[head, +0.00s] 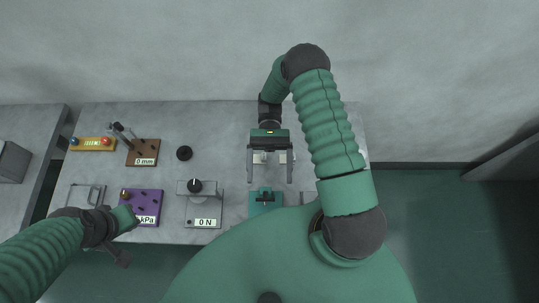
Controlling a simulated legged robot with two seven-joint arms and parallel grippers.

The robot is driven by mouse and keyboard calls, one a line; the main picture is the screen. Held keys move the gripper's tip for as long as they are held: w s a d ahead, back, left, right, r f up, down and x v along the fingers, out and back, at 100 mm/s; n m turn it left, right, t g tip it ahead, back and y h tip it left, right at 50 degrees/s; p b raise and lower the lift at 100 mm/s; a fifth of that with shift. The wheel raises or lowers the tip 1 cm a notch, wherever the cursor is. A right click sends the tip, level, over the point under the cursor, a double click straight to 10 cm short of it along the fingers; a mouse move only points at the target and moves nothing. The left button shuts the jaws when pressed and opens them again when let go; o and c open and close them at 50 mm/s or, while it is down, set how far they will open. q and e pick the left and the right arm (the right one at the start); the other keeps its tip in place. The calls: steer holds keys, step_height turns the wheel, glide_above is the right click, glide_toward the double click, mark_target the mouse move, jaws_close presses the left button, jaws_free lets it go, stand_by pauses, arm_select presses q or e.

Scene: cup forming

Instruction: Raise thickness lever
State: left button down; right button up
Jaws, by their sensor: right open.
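The brown panel (142,158) labelled "0 mm" lies at the back left of the table. A dark lever (121,129) stands tilted at its left side, with small dark parts beside it. My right gripper (270,180) is open and empty, with its fingers pointing to the front of the table, well to the right of the brown panel. My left gripper (121,258) is near the table's front left edge, in front of the brown panel and apart from it. Its fingers are too small and dark to tell open from shut.
A yellow strip (92,144) with coloured knobs is left of the brown panel. A black knob (184,153) is to its right. A purple "kPa" panel (146,208), a grey "0 N" device (204,207) and a teal block (258,208) line the front. The back middle is clear.

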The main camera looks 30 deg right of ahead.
steer(key=shift+w+d+r, duration=0.5)
steer(key=shift+w+r, duration=0.15)
steer(key=shift+w, duration=0.05)
steer(key=shift+w+d+r, duration=0.5)
steer(key=shift+w+r, duration=0.1)
steer(key=shift+w, duration=0.1)
steer(key=shift+c, duration=0.2)
